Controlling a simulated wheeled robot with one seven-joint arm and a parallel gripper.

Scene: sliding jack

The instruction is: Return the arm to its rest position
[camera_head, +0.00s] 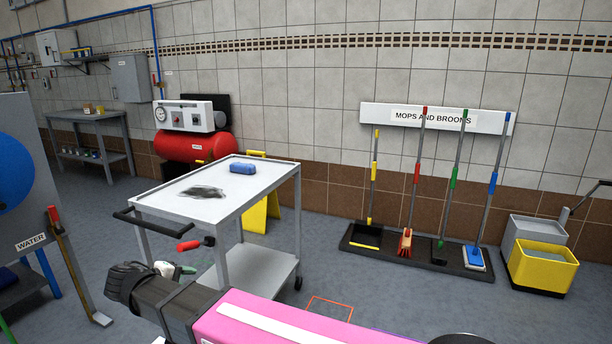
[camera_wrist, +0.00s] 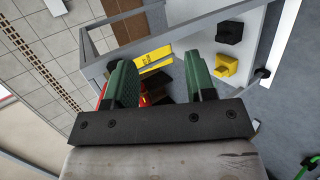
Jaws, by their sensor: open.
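My arm, with a pink link and a dark grey joint, crosses the bottom of the head view. In the wrist view my gripper (camera_wrist: 161,85) shows two green-padded fingers set apart with a clear gap between them. Nothing is held between them. Beyond the fingers are a pale surface with a black object (camera_wrist: 229,32) and a yellow object (camera_wrist: 226,66) on it, and grey frame bars. Small white and green parts show beside the dark joint in the head view; I cannot tell whether they are my gripper.
A mop rack (camera_head: 400,252) and yellow bucket (camera_head: 541,268) stand at right.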

